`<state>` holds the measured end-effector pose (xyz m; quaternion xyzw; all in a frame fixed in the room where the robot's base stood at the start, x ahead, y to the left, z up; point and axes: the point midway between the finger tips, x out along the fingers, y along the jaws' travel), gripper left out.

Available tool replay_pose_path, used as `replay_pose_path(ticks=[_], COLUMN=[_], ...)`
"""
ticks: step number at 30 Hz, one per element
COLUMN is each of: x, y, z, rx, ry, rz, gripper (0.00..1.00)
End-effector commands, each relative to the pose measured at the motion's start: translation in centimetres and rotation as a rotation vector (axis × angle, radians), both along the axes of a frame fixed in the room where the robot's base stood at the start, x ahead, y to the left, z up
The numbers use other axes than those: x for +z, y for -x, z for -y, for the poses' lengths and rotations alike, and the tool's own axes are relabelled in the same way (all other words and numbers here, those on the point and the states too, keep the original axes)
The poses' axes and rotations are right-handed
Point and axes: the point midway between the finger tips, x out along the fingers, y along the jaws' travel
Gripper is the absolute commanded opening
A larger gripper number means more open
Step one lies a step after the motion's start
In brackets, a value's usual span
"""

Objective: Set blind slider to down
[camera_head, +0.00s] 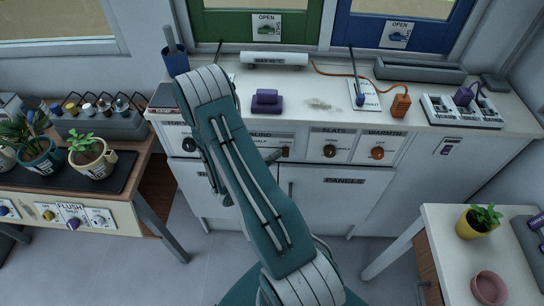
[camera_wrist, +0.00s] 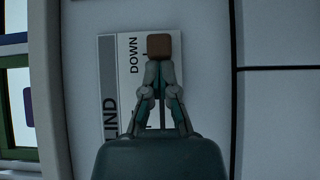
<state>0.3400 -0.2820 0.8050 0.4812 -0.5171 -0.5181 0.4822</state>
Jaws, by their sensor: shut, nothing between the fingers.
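The blind slider's brown square knob (camera_wrist: 159,46) shows in the wrist view beside the word DOWN. Its panel (camera_wrist: 108,90) is white and grey, turned sideways, with the end of the word BLIND showing. My gripper (camera_wrist: 160,72) is shut, its fingertips right at the knob's lower edge in that view; I cannot tell if they touch. Nothing is between the fingers. In the head view the brown knob (camera_head: 285,152) is at the right end of the blind panel (camera_head: 261,134), which my arm partly covers.
Right of the blind panel are the slats knob (camera_head: 330,151) and the warmth knob (camera_head: 377,153). Tables with potted plants stand left and right.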

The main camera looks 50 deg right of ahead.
Motion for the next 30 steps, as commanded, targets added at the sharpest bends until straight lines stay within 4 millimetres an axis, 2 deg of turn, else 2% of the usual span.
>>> replay_pose_path(ticks=[5, 11, 13, 24, 30], x=[0.0, -0.1, -0.1, -0.1, -0.1], y=[-0.1, -2.9, -3.8, -4.2, -4.4], z=[-0.1, -1.9, -3.0, -10.2, -12.1], rx=[-0.009, -0.002, 0.001, 0.002, -0.002], ry=[0.001, 0.002, 0.001, 0.002, 0.002], rz=[0.002, 0.003, 0.0, 0.0, 0.0], gripper=[0.0, 0.0, 0.0, 0.0, 0.0])
